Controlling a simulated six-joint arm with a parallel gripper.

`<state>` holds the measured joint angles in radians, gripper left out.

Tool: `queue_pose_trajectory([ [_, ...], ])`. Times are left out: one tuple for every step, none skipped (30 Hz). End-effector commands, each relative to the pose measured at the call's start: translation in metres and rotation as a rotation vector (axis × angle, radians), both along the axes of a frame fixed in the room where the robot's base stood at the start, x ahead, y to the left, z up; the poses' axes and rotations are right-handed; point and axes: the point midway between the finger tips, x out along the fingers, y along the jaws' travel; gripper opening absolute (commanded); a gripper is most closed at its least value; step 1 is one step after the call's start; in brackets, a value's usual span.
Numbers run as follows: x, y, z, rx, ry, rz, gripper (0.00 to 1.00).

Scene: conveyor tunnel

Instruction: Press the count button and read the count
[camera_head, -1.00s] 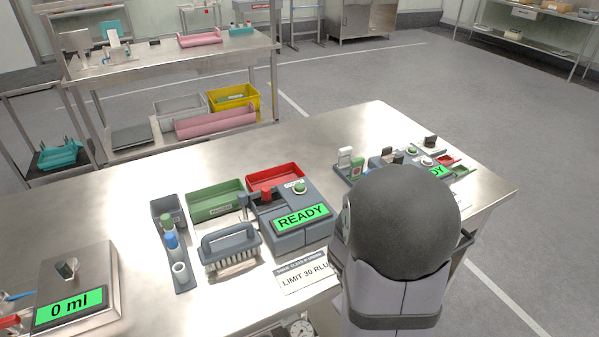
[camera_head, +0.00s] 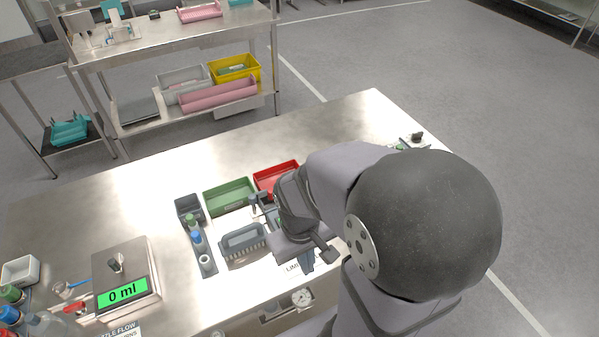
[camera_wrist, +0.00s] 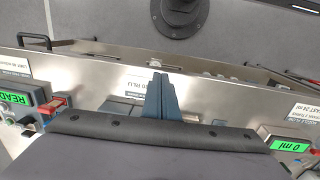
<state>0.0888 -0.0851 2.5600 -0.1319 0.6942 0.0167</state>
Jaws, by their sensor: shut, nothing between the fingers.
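My gripper (camera_wrist: 160,95) shows in the wrist view as two blue-grey fingers held together and empty. Their tips are over or near the white card reading "30 RLU" (camera_wrist: 131,82); the gap is unclear. In the head view my wrist and forearm cover most of the near grey unit, including its display and green-topped button. A second unit with a green "READ…" display (camera_wrist: 15,98) is at the left of the wrist view; in the head view my arm hides most of it. I see no legible count label or count reading.
A scale reading "0 ml" (camera_head: 123,291) stands at left. A brush (camera_head: 243,240), a green tray (camera_head: 229,196), a red tray (camera_head: 268,179) and a rack with bottles (camera_head: 195,240) crowd the unit. The bench is bare behind the trays.

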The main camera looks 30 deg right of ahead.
Motion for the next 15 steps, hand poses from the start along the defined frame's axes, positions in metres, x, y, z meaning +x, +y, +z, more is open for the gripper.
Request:
queue_pose_trajectory([
  [0.001, 0.007, 0.017, 0.011, -0.006, 0.005, 0.00],
  [0.001, 0.010, 0.020, 0.018, -0.008, 0.003, 0.00],
  [0.002, 0.014, 0.026, 0.025, -0.011, 0.005, 0.00],
  [0.002, 0.017, 0.031, 0.032, -0.014, 0.005, 0.00],
  [0.003, 0.020, 0.034, 0.038, -0.016, 0.005, 0.00],
  [0.003, 0.023, 0.039, 0.045, -0.019, 0.006, 0.00],
  [0.003, 0.026, 0.043, 0.050, -0.021, 0.006, 0.00],
  [0.003, 0.029, 0.047, 0.056, -0.023, 0.007, 0.00],
  [0.004, 0.032, 0.051, 0.063, -0.025, 0.009, 0.00],
  [0.004, 0.035, 0.055, 0.068, -0.027, 0.009, 0.00],
  [0.004, 0.038, 0.058, 0.074, -0.029, 0.009, 0.00],
  [0.004, 0.041, 0.063, 0.081, -0.031, 0.011, 0.00],
  [0.004, 0.040, 0.062, 0.084, -0.032, 0.004, 0.00],
  [0.004, 0.035, 0.056, 0.082, -0.032, -0.019, 0.00],
  [0.003, 0.030, 0.052, 0.082, -0.027, -0.041, 0.00],
])
